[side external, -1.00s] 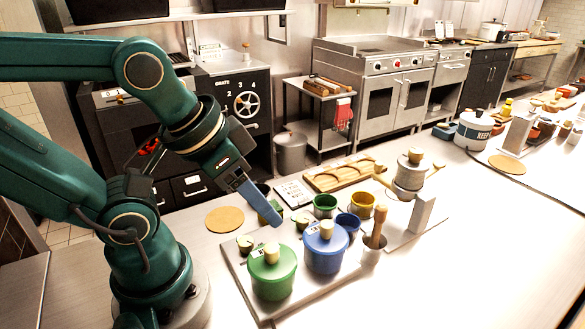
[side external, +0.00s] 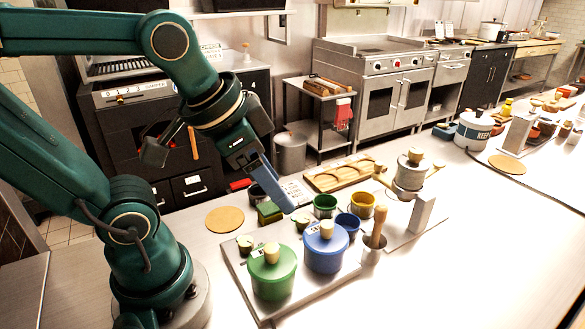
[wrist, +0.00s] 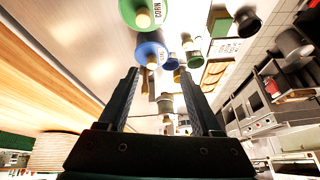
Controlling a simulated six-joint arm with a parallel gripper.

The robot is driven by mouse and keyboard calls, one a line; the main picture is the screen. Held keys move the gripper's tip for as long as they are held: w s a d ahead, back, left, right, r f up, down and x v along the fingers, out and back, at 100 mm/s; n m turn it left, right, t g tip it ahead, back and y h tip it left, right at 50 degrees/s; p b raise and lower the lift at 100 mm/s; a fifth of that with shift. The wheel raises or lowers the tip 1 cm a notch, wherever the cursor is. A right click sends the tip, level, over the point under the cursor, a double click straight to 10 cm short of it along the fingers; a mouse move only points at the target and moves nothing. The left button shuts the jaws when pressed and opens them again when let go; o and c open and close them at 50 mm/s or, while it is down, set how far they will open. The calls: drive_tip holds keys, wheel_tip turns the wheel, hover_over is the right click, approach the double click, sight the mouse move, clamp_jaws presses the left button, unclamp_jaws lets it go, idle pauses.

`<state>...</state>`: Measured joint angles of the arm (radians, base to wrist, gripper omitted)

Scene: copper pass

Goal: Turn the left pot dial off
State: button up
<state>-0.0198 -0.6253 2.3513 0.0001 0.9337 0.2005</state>
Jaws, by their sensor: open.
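A green pot (side external: 272,281) and a blue pot (side external: 326,258), each with a pale lid knob, stand on a white board (side external: 240,270) in the side view. A small round dial (side external: 245,244) sits behind the green pot, at its upper left. A second small dial (side external: 302,221) sits behind the blue pot. My gripper (side external: 288,208) is in the air above and behind the pots, nearer the second dial. In the wrist view my gripper (wrist: 160,75) is open, with both pots beyond its fingertips. Which way the dials point is too small to tell.
Green (side external: 325,207), blue (side external: 348,226) and yellow (side external: 362,204) cups stand behind the pots. A mortar with a pestle (side external: 376,229) stands at their right. A round cork mat (side external: 225,219) lies on the counter at left. The counter's front right is clear.

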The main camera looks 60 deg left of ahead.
drive_tip(key=w+a+f+m+g, duration=0.1)
drive_tip(key=w+a+f+g, duration=0.15)
drive_tip(key=w, duration=0.35)
drive_tip(key=g, duration=0.3)
hover_over(303, 218)
wheel_tip(303, 218, down, 6)
drive_tip(key=shift+w+d, duration=0.1)
drive_tip(key=shift+w, duration=0.05)
drive_tip(key=shift+f, duration=3)
clamp_jaws()
